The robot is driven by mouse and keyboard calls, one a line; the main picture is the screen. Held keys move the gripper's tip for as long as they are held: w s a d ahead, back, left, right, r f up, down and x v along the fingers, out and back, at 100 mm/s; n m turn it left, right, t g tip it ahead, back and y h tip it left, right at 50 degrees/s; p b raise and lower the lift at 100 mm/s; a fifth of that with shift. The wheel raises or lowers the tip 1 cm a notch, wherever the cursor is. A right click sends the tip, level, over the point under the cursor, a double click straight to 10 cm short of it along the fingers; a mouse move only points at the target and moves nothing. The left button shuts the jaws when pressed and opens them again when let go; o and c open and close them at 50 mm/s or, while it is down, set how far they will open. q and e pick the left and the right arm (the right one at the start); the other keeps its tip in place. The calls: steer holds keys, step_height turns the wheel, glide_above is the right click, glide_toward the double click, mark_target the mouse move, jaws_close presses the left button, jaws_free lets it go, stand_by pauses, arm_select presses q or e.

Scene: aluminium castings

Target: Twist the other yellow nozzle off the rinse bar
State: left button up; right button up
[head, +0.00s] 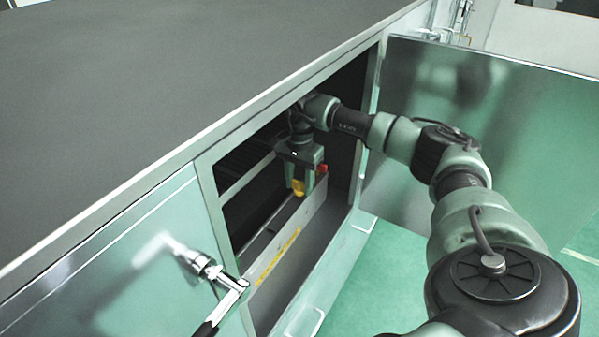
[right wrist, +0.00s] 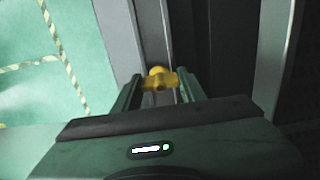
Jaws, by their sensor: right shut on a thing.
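My right gripper (head: 303,182) reaches down inside the open cabinet, its fingers on either side of a yellow nozzle (head: 298,188). In the right wrist view the yellow nozzle (right wrist: 158,79) sits between the two fingers of the right gripper (right wrist: 160,90), which is shut on it. The nozzle has a round end and a crosswise part. I cannot clearly make out the rinse bar or whether the nozzle is still joined to it. My left gripper is not in view.
The cabinet opening's frame (head: 205,180) and dark top (head: 180,75) surround my arm closely. A red part (head: 321,170) is beside the gripper. A light panel with a yellow strip (head: 277,257) runs below. A chrome handle (head: 222,275) sticks out at the front. Green floor (head: 375,270) is clear.

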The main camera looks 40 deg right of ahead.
mark_target(300, 182)
steer(key=shift+r+p, duration=0.4)
steer(key=shift+r, duration=0.3)
steer(key=shift+r+p, duration=1.6)
steer(key=shift+r, duration=0.65)
steer(key=shift+f, duration=0.1)
